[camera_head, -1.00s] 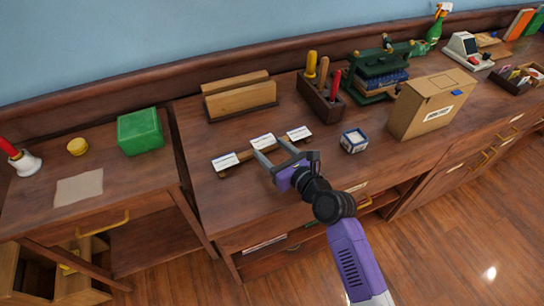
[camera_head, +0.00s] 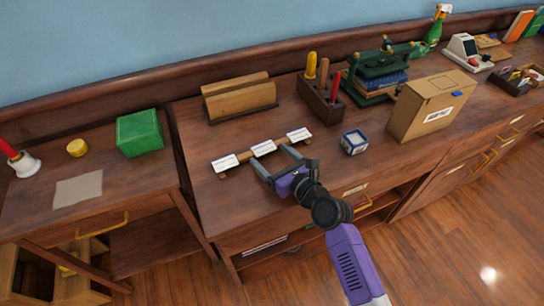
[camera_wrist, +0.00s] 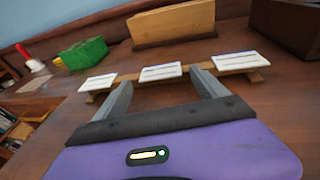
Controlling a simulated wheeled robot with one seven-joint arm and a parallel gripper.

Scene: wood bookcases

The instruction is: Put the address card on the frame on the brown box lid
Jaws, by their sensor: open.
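Three white cards with printed lines lie in a row on a low wooden rack: left card (camera_head: 225,162), middle card (camera_head: 263,148) and right card (camera_head: 299,134). I cannot read which is the address card. My gripper (camera_head: 271,156) is open, in front of the middle card. In the wrist view the middle card (camera_wrist: 161,72) shows just beyond and between my spread fingers (camera_wrist: 161,88), with nothing clearly held.
A small blue-and-white box (camera_head: 354,141) stands between my gripper and the brown box. A wooden letter holder (camera_head: 240,99) and a tool block (camera_head: 321,104) stand behind. A green box (camera_head: 139,132) sits on the left desk. The desktop in front of the rack is mostly clear.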

